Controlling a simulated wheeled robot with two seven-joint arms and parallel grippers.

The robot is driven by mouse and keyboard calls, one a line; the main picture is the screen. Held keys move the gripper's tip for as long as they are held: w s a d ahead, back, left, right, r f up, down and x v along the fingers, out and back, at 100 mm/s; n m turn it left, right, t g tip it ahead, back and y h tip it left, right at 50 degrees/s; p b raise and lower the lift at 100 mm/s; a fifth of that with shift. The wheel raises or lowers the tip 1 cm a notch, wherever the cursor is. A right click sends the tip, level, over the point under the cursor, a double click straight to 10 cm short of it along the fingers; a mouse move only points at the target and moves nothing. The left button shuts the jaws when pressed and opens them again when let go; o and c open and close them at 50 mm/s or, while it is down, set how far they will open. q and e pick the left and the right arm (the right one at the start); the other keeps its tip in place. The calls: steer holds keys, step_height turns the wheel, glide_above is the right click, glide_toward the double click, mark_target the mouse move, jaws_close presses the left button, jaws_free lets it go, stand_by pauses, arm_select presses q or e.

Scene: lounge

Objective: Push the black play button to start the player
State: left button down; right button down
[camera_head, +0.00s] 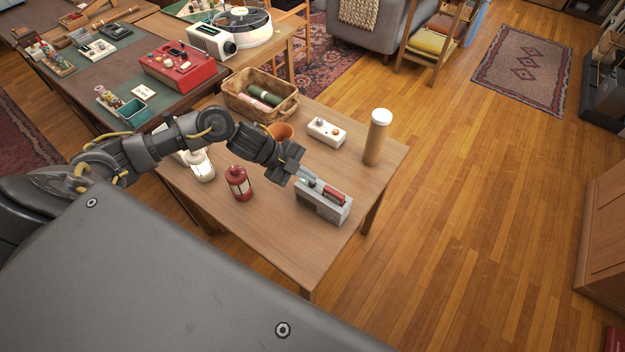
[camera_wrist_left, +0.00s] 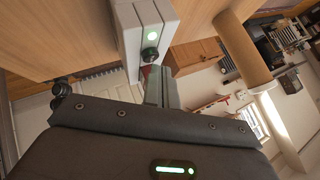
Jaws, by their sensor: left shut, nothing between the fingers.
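The player, a small grey box (camera_head: 322,206) with a dark red part on top, sits near the right front edge of the wooden table (camera_head: 275,235). My left gripper (camera_head: 309,178) is shut and empty at the player's top. Its fingers (camera_wrist_left: 161,88) are close to the black button in the left wrist view; whether they touch it I cannot tell. The button is not distinguishable in the head view. My right gripper is not in view.
A red lantern (camera_head: 239,184) and a white one (camera_head: 201,167) stand left of the player. Behind are an orange pot (camera_head: 282,130), a white box with knobs (camera_head: 327,132), a tall tan cylinder (camera_head: 375,145) and a basket (camera_head: 238,98). The table's front is clear.

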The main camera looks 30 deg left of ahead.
arm_select(q)
step_height(320, 180, up, 6)
steer(key=p, duration=0.5)
steer(key=shift+p, duration=0.3)
stand_by(0.4)
